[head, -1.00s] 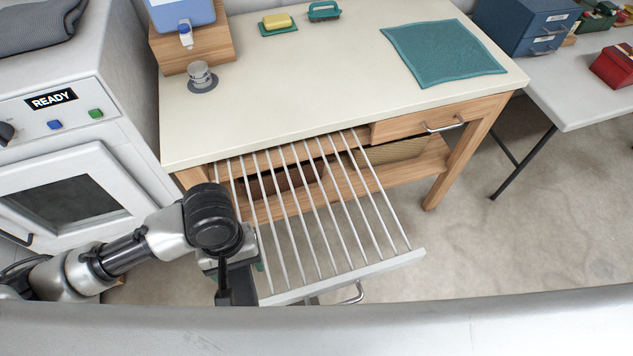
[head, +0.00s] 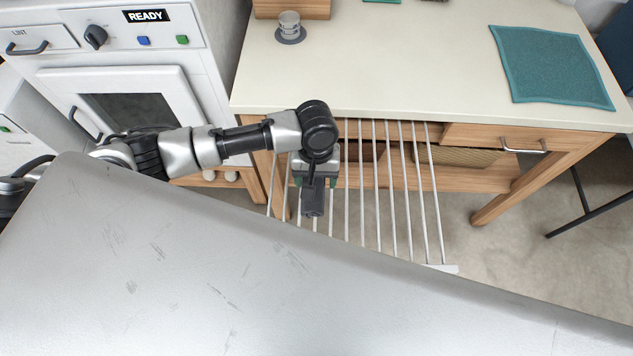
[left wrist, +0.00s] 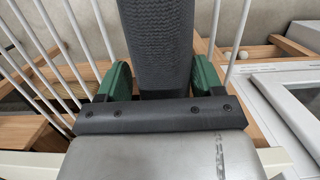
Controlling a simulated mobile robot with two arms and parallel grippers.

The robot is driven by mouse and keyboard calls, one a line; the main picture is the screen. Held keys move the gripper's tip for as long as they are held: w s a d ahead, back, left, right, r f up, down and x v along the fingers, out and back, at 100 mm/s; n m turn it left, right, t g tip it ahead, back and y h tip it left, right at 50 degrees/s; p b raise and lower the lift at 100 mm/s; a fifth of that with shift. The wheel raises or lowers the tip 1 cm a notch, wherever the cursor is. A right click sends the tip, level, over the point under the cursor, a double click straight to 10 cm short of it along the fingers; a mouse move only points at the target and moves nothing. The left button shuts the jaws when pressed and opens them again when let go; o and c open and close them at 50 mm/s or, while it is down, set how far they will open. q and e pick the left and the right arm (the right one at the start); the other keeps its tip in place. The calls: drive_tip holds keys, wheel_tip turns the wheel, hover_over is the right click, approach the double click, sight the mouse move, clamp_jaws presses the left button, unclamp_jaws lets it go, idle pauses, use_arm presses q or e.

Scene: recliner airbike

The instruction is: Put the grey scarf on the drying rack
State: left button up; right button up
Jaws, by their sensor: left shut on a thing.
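The drying rack (head: 440,267) has thin white bars and reaches out from under the front of the worktable; its lower left part is hidden. My left gripper (head: 313,182) is over the left half of the rack. In the left wrist view, its green fingers (left wrist: 160,76) are shut on the grey scarf (left wrist: 155,45), a dark ribbed knit strip that runs up between them and out of the picture. White rack bars show on both sides of it. I cannot tell whether the scarf touches the bars. My right gripper is not in view.
The cream worktable (head: 400,75) stands behind the rack, with a teal cloth (head: 552,65) and a small grey container (head: 289,25) on it. A white machine with a READY sign (head: 146,15) stands to the left. Open floor (head: 500,250) lies right of the rack.

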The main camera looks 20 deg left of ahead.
use_arm(q)
drive_tip(key=shift+f, duration=2.1)
drive_tip(key=shift+f, duration=0.15)
drive_tip(key=o, duration=0.9)
drive_tip(key=shift+o, duration=0.2)
drive_tip(key=r, duration=0.4)
drive_tip(key=w+r, duration=0.1)
drive_tip(key=r, duration=0.7)
drive_tip(key=shift+w+a+r, duration=0.15)
drive_tip(key=shift+w+a, duration=0.1)
drive_tip(key=shift+w, duration=0.15)
